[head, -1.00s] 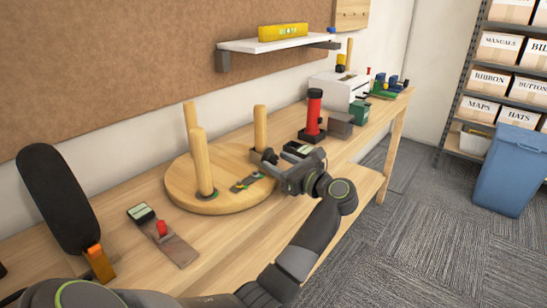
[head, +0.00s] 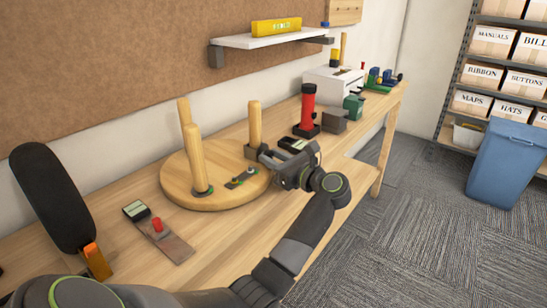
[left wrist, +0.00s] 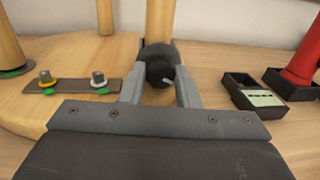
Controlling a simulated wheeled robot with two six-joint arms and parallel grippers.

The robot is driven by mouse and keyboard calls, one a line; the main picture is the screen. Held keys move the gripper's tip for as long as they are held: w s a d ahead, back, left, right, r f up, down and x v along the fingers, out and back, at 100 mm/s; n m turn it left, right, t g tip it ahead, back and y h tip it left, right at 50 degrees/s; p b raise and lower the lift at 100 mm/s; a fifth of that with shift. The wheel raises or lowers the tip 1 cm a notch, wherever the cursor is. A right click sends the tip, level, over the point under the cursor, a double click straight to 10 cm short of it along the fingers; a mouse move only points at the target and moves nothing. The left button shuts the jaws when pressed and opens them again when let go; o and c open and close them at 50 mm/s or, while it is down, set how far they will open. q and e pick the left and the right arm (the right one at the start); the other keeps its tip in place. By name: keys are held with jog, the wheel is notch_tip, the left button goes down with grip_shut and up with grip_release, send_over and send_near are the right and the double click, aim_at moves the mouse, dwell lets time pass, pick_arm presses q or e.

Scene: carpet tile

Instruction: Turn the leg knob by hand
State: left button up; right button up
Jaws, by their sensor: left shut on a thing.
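A round wooden seat (head: 222,182) lies upside down on the workbench with wooden legs standing up from it. A black knob (left wrist: 160,73) sits at the foot of the nearest-right leg (head: 255,124); this leg also shows in the left wrist view (left wrist: 160,22). My left gripper (head: 259,152) is at that leg's foot. In the left wrist view its two grey fingers (left wrist: 160,86) are shut on the knob, one on each side. In the head view the gripper mostly hides the knob. My right gripper is not in view.
A metal strip with small bolts (left wrist: 72,86) lies on the seat. A dark tray with a display (left wrist: 252,94) and a red cylinder (head: 307,104) on a black base stand right of the gripper. A plate with a red knob (head: 157,225) lies at front left.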

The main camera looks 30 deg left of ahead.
pick_arm(q)
jog(key=shift+r+m+p, duration=0.2)
jog(key=shift+m+p, duration=0.75)
jog(key=shift+m, duration=0.15)
jog(key=shift+m+g+h+p, duration=0.3)
jog(key=shift+m+h+p, duration=0.1)
jog(key=shift+m+p, duration=0.95)
jog(key=shift+m, duration=0.25)
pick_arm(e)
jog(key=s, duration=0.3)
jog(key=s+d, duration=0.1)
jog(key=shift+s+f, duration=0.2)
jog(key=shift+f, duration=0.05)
pick_arm(q)
jog(key=shift+w+f, duration=0.1)
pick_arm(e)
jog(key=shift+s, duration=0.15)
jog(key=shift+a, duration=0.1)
pick_arm(q)
jog(key=o, duration=0.9)
jog(key=shift+d, duration=0.1)
jog(key=shift+o, duration=0.2)
